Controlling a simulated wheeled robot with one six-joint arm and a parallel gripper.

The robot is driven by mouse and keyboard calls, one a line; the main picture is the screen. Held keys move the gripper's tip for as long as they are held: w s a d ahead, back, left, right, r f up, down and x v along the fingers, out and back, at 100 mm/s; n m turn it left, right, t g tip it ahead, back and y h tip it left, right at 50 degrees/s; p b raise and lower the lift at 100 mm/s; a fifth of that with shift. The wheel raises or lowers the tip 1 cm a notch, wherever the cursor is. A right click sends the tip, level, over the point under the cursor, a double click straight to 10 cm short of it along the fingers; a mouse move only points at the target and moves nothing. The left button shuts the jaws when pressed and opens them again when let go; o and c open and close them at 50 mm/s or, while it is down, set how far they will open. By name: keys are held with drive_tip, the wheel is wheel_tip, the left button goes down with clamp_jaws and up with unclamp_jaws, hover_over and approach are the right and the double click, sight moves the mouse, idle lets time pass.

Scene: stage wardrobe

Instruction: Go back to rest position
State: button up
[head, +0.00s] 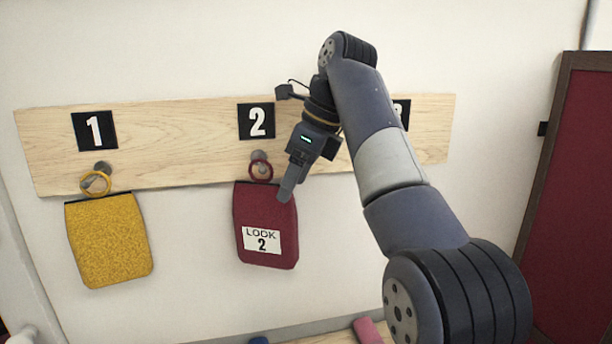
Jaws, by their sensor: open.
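My gripper (292,180) is in front of the wooden peg board, at the right edge of the red pouch. The gap between its fingers is hard to see from this side, and nothing shows held in it. The red pouch (262,210) has a "LOOK 2" label and hangs by its ring (261,170) from the peg under the number 2 sign (257,121). Whether a fingertip touches the pouch cannot be told. My arm hides most of the number 3 sign (404,112) and the board below it.
A yellow pouch (110,240) hangs by a ring from the peg under the number 1 sign (95,131). The board (190,135) is on a pale wall. A dark red framed panel (575,200) stands at the right. A pink item (367,331) lies at the bottom edge.

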sight(283, 214)
drive_tip(key=shift+f, duration=0.1)
drive_tip(key=x, duration=0.7)
drive_tip(key=shift+w+a+f, duration=0.1)
drive_tip(key=shift+w, duration=0.1)
drive_tip(key=shift+s+r, duration=0.45)
drive_tip(key=shift+s, duration=0.15)
